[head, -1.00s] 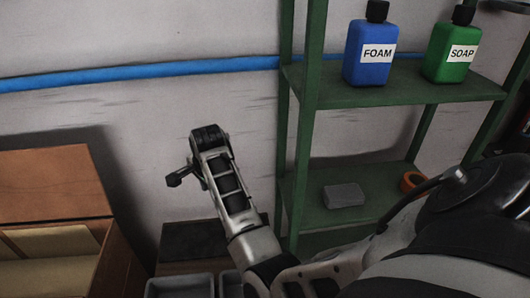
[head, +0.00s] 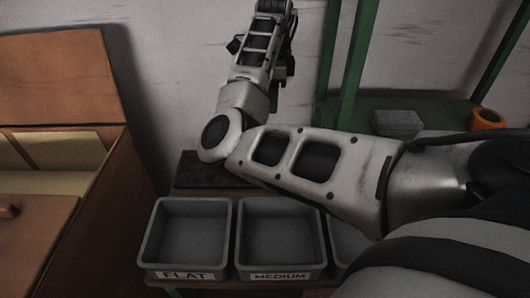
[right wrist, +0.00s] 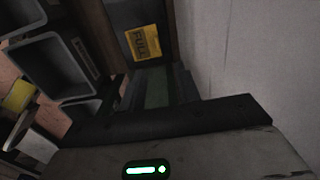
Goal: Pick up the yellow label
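A yellow label (right wrist: 143,42) with dark lettering that seems to read FULL shows in the right wrist view, at the top on a dark surface. A second yellow thing (right wrist: 18,95) is at the left edge there; I cannot tell what it is. My right gripper (head: 262,62) is high in the head view in front of the wall, partly cut off and hidden by its own arm. In the right wrist view its dark parts lie below the FULL label, apart in the picture. The view is too dark to show its opening. My left gripper is out of view.
Grey bins marked FLAT (head: 190,232) and MEDIUM (head: 278,238) stand in front, with a third partly behind my right arm. An open wooden box (head: 90,225) is at left. A green shelf (head: 345,70) at right holds a grey block (head: 398,123) and an orange ring (head: 487,119).

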